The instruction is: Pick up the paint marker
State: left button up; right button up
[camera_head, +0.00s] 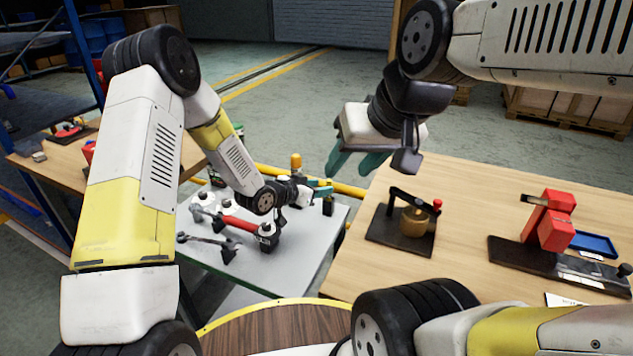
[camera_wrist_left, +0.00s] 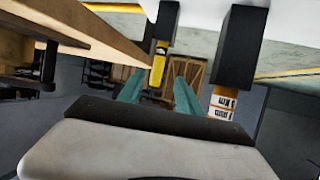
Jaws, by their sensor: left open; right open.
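A slim yellow cylinder, likely the paint marker (camera_wrist_left: 158,66), stands in a black holder (camera_wrist_left: 166,20) in the left wrist view, which looks upside down. It appears between the two teal fingers of my left gripper (camera_wrist_left: 158,92), which is open; I cannot tell whether they touch it. In the head view my left gripper (camera_head: 322,187) is over the right edge of the grey-white table, and its fingers mostly hide the yellow cylinder. My right gripper (camera_head: 354,163) is open and empty, raised near the wooden table's back left corner.
An orange-topped cylinder (camera_head: 295,161) stands just behind my left gripper. The wooden table (camera_head: 365,275) holds a black fixture with a brass part (camera_head: 413,221), a red clamp (camera_head: 550,222) and a blue tray (camera_head: 594,244).

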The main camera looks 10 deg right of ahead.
aim_at(329, 197)
pick_arm(q)
jog(key=x, duration=0.8)
jog(key=shift+s+d+f, duration=0.1)
jog(key=shift+s+f, duration=0.1)
jog(key=shift+f, duration=0.05)
grip_shut()
